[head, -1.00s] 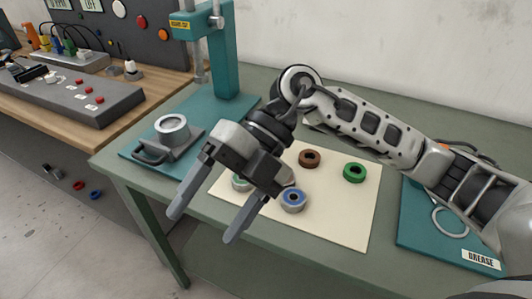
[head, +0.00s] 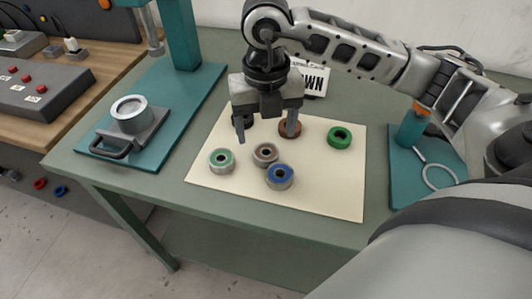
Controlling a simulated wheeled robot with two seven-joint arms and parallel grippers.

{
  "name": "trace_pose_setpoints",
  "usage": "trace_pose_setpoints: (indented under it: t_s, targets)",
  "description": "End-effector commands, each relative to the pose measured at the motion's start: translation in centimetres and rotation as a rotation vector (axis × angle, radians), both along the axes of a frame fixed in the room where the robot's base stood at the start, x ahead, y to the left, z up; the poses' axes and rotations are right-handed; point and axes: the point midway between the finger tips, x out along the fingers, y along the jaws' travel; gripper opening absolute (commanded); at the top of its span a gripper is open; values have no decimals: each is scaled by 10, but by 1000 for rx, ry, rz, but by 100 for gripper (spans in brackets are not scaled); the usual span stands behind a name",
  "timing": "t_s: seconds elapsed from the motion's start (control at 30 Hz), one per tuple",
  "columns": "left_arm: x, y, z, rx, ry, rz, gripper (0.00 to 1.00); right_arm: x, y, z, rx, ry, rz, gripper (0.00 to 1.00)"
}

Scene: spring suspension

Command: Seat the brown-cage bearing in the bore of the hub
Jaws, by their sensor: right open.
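The brown-cage bearing (head: 265,155), a silver ring with a brown face, lies on the cream mat (head: 335,193). My right gripper (head: 266,137) is open and empty, pointing down. Its fingers appear just behind and above this bearing, one to each side in the picture; the exact height is hard to tell. The hub (head: 131,116), a grey block with a round silver-rimmed bore and a black handle, sits on the teal press base (head: 186,108) at the left. My left gripper is not in view.
A green-faced bearing (head: 221,160) and a blue-faced bearing (head: 280,176) flank the brown one closely. A brown ring (head: 290,129) is partly behind my right finger; a green ring (head: 340,137) lies right. A partly hidden sign (head: 314,80) ends in "WN". The press column (head: 180,35) rises behind the hub.

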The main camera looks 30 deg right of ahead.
Motion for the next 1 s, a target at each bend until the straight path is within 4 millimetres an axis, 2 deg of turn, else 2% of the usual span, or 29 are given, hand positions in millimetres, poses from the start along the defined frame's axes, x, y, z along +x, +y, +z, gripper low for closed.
trace_pose_setpoints:
  t_s: [0.17,0.33,0.5,0.77,0.97,1.0]
  targets:
    - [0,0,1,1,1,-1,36,-1,0,-11,0,2,0,72]
    - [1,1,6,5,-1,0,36,-4,0,-36,0,5,0,72]
    - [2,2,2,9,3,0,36,-3,0,-55,1,0,-1,72]
    - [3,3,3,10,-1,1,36,-3,1,-58,2,-2,0,72]
    - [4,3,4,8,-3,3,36,-3,1,-58,2,-2,0,19]
    - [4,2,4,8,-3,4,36,-3,1,-58,2,-2,0,18]
